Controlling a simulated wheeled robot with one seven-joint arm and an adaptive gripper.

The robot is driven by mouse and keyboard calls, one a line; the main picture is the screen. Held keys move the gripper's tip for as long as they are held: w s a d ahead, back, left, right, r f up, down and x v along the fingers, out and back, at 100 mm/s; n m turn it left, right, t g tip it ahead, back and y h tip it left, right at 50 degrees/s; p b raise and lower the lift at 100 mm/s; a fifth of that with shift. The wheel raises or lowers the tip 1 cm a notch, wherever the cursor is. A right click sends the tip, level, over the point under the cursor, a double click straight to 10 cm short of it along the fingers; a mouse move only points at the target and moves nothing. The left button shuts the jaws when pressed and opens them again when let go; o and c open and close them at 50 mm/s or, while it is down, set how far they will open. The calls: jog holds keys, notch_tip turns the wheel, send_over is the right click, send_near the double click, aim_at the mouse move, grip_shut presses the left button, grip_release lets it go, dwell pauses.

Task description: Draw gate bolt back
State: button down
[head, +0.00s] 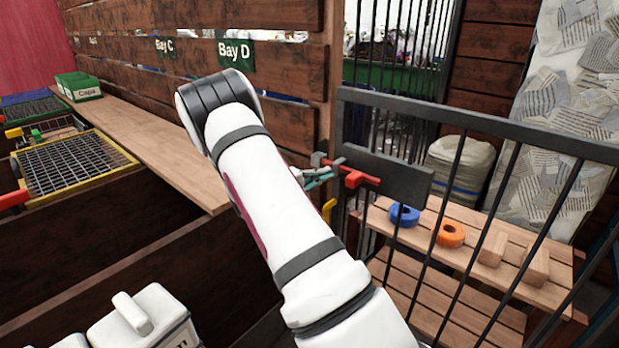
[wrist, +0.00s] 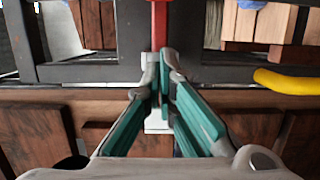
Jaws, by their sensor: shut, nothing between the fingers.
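The red gate bolt (head: 360,179) lies across the dark plate (head: 405,180) on the barred metal gate (head: 485,124). My gripper (head: 320,177) is at the gate's left edge, just left of the red bolt. In the wrist view the bolt (wrist: 159,25) runs down from the top edge toward my fingertips (wrist: 162,72). The teal-padded fingers are close together at their tips, with nothing held. I cannot tell whether the tips touch the bolt or its grey fitting. My arm hides part of the area left of the gate.
A wooden slatted bench (head: 480,240) behind the bars holds a blue ring (head: 404,208), an orange ring (head: 450,228) and wooden blocks. A slatted wall with a Bay D sign (head: 236,54) stands behind my arm. A yellow bar (wrist: 290,80) is right of my fingers.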

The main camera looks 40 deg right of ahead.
aim_at(353, 184)
jog(key=s+p, duration=0.1)
jog(key=s, duration=0.2)
jog(key=shift+r, duration=0.15)
jog(key=shift+s, duration=0.45)
jog(key=shift+s, duration=0.1)
jog(key=s+p, duration=0.4)
jog(key=s, duration=0.1)
jog(key=shift+s+d, duration=0.2)
jog(key=shift+s, duration=0.1)
jog(key=shift+s+p, duration=0.35)
jog(key=shift+s, duration=0.1)
jog(key=shift+w, duration=0.1)
